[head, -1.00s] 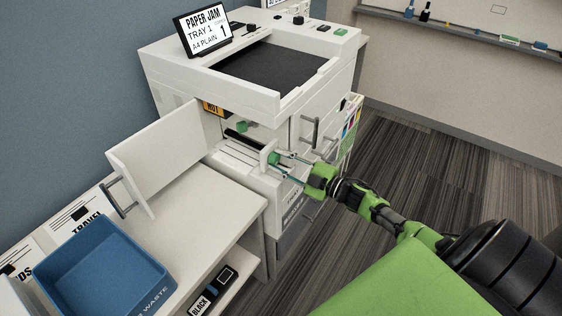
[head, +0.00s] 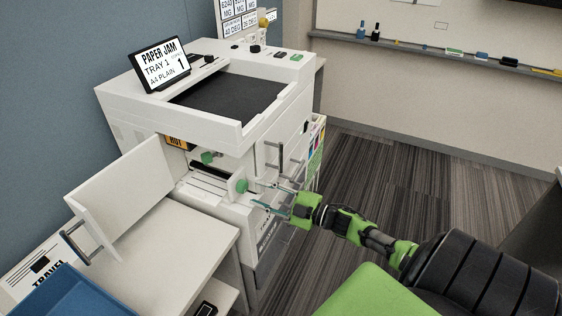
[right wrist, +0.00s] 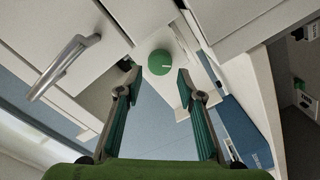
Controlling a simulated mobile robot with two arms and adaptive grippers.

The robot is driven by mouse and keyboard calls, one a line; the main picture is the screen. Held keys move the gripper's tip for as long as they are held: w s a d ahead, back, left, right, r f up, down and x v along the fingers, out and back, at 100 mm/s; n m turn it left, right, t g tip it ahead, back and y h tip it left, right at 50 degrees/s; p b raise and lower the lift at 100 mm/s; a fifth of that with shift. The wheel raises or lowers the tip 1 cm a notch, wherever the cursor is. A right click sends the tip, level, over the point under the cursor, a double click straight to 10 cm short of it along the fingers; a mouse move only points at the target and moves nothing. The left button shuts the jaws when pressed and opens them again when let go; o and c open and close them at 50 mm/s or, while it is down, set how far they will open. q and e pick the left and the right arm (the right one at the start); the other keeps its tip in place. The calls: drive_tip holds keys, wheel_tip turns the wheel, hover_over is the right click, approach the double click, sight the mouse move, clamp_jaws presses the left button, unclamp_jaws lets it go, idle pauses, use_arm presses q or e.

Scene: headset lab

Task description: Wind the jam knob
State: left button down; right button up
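The green jam knob (head: 241,185) sticks out from a white plate in the open front bay of the white printer (head: 205,125). In the right wrist view the knob (right wrist: 159,62) is round with a short white mark and lies just beyond and between my fingertips. My right gripper (head: 257,192) is open and empty, pointing at the knob with a small gap. Both its fingers (right wrist: 158,82) stand apart in the right wrist view. A second green knob (head: 208,157) sits deeper in the bay. My left gripper is not in view.
The printer's white door (head: 125,195) stands open at left above a white table (head: 185,255). A blue bin (head: 50,295) is at the lower left. A metal handle (head: 280,160) is close above my right gripper. A screen (head: 161,65) reads PAPER JAM. Carpet at right is free.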

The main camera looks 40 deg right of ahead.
sight(246, 188)
drive_tip(key=v, duration=0.7)
drive_tip(key=shift+s, duration=0.25)
drive_tip(key=shift+d, duration=0.1)
drive_tip(key=shift+o, duration=1.3)
drive_tip(key=b+x, duration=0.5)
drive_tip(key=x, duration=0.7)
drive_tip(key=shift+w+f, duration=0.1)
drive_tip(key=c, duration=1.1)
